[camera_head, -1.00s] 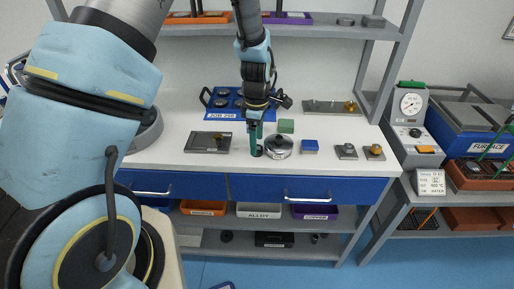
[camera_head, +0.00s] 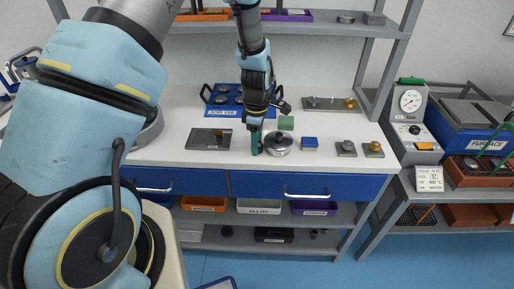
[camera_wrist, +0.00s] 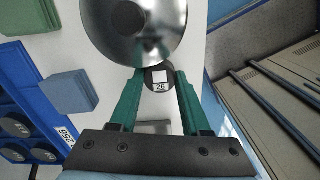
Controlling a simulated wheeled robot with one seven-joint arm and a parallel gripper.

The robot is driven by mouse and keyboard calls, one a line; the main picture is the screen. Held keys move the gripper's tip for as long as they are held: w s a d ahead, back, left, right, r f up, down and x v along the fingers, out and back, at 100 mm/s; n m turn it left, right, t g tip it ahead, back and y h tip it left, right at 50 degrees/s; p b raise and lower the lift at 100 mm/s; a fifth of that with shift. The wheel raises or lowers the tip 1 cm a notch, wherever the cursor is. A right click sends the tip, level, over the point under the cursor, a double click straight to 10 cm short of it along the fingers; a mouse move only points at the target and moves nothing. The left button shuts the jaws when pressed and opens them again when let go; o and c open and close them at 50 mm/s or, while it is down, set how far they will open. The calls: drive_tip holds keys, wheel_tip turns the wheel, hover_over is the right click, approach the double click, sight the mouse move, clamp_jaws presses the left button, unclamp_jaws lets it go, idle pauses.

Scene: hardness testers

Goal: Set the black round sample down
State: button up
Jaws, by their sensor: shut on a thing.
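The black round sample (camera_wrist: 157,76) with a small white number label shows in the wrist view between the green fingers of my gripper (camera_wrist: 157,88). My gripper is shut on it. In the head view my gripper (camera_head: 256,146) points down at the front of the white bench (camera_head: 175,155), just left of a round metal vessel (camera_head: 279,144). The sample is mostly hidden by the fingers there. I cannot tell whether its underside touches the bench.
The metal vessel (camera_wrist: 140,25) is very close to the sample. A dark plate (camera_head: 205,139) lies left of my gripper. A green block (camera_head: 286,123), a blue block (camera_head: 310,143) and a blue tray (camera_head: 222,97) with several round samples are around. The bench's front edge is near.

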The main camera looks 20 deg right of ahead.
clamp_jaws()
drive_tip(key=shift+r, duration=0.15)
